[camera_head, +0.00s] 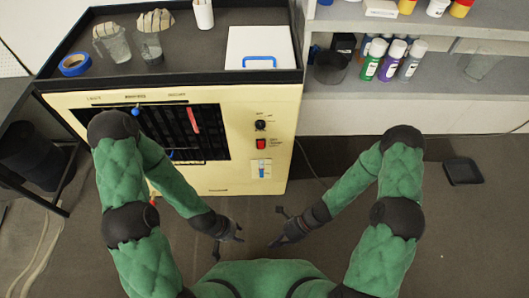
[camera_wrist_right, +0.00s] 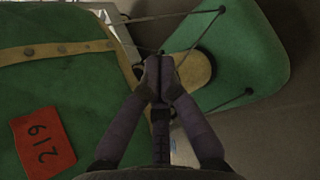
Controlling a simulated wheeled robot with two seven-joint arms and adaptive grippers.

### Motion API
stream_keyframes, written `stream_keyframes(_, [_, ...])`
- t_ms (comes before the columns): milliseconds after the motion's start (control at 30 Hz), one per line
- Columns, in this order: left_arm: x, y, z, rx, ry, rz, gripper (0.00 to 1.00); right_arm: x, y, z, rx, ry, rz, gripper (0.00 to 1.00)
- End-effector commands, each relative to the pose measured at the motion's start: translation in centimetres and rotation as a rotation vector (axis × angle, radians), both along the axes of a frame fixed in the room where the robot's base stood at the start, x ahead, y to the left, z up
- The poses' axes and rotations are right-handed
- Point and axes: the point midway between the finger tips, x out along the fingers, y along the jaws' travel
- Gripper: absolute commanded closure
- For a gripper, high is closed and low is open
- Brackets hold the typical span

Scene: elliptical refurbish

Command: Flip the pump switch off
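A cream machine cabinet (camera_head: 228,110) stands ahead of me in the head view. A red rocker switch (camera_head: 261,144) sits on the right part of its front, with a small label beside it too small to read. I cannot tell the switch's position. Above it is a black knob (camera_head: 260,125), and below it a blue lever on a white plate (camera_head: 262,168). My left gripper (camera_head: 238,238) and right gripper (camera_head: 277,242) hang low in front of my body, away from the panel. In the right wrist view my right gripper (camera_wrist_right: 160,62) has its fingertips together, with nothing visible between them.
The cabinet's dark top holds a blue tape roll (camera_head: 75,64), clear cups (camera_head: 148,45) and a white box with a blue handle (camera_head: 259,46). A grey shelf (camera_head: 350,103) with bottles stands to the right. A black tray (camera_head: 463,171) lies on the floor. Floor before the cabinet is clear.

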Motion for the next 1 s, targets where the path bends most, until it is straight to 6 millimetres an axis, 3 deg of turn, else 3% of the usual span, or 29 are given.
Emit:
stream_keyframes(167, [0.0,0.0,0.9,0.000,0.000,0.000,0.60,4.5,2.4,2.0,0.108,0.275,-0.402,1.00])
stream_keyframes(300, [0.0,0.0,1.5,0.000,0.000,0.000,0.60,9.6,3.1,3.4,0.233,0.473,-0.710,1.00])
stream_keyframes(467, [0.0,0.0,2.1,0.000,0.000,0.000,0.60,16.0,1.8,4.8,0.415,0.665,-1.035,1.00])
stream_keyframes(600, [0.0,0.0,2.5,0.000,0.000,0.000,0.60,20.7,-0.6,5.6,0.578,0.782,-1.252,1.00])
stream_keyframes(800, [0.0,0.0,2.8,0.000,0.000,0.000,0.60,24.2,-3.5,6.1,0.733,0.861,-1.416,1.00])
stream_keyframes(1000, [0.0,0.0,2.9,0.000,0.000,0.000,0.60,25.0,-4.2,6.3,0.772,0.876,-1.450,1.00])
